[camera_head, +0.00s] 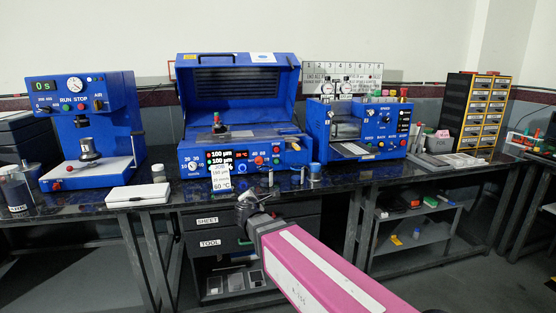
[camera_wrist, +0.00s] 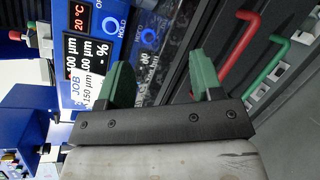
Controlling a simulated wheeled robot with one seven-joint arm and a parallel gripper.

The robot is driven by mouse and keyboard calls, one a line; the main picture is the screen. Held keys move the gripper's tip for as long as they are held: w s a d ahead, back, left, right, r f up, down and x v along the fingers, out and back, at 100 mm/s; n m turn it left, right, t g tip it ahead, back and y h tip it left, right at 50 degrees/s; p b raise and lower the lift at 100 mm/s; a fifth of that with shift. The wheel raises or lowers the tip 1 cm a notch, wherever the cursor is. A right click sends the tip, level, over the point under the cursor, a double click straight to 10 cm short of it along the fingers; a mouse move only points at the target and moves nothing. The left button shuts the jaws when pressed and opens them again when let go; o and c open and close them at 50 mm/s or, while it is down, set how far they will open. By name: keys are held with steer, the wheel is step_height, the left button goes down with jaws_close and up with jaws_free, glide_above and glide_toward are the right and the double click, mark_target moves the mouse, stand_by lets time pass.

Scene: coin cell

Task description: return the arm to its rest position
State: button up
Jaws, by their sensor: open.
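My arm, with a pink link, reaches from the lower right of the head view toward the middle bench. My gripper (camera_head: 250,201) is at the bench's front edge, in front of the drawers and below the middle blue machine. In the wrist view my gripper (camera_wrist: 161,78) shows two green fingers standing well apart, with nothing between them. The front panel of the blue machine and the dark bench edge lie beyond the fingers. The fingertips are small and hard to make out in the head view.
The middle blue machine (camera_head: 240,100) has its lid up, with a job card (camera_head: 220,178) at its front. Other blue machines stand left (camera_head: 90,120) and right (camera_head: 365,128). Drawers (camera_head: 222,243) sit under the bench; red (camera_wrist: 240,38) and green (camera_wrist: 266,74) handles show close by. Floor at front left is clear.

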steer(key=s+d+f+m+g+h, duration=0.2)
steer(key=d+f+m+g, duration=0.3)
steer(key=d, duration=0.5)
steer(key=s+d+f+m+g+h, duration=0.2)
steer(key=d+f+m+g, duration=0.1)
steer(key=d+f+m, duration=0.6)
steer(key=s+d+f+m+g+y, duration=0.2)
steer(key=s+d+f+m+g, duration=0.1)
steer(key=s+d+f+m, duration=0.1)
steer(key=s+d+f+m+g+y, duration=0.3)
steer(key=s+d+f+m+g, duration=0.1)
steer(key=s, duration=0.5)
steer(key=shift+s+d+m+g, duration=0.15)
steer(key=shift+d+m+g, duration=0.3)
steer(key=shift+m, duration=0.65)
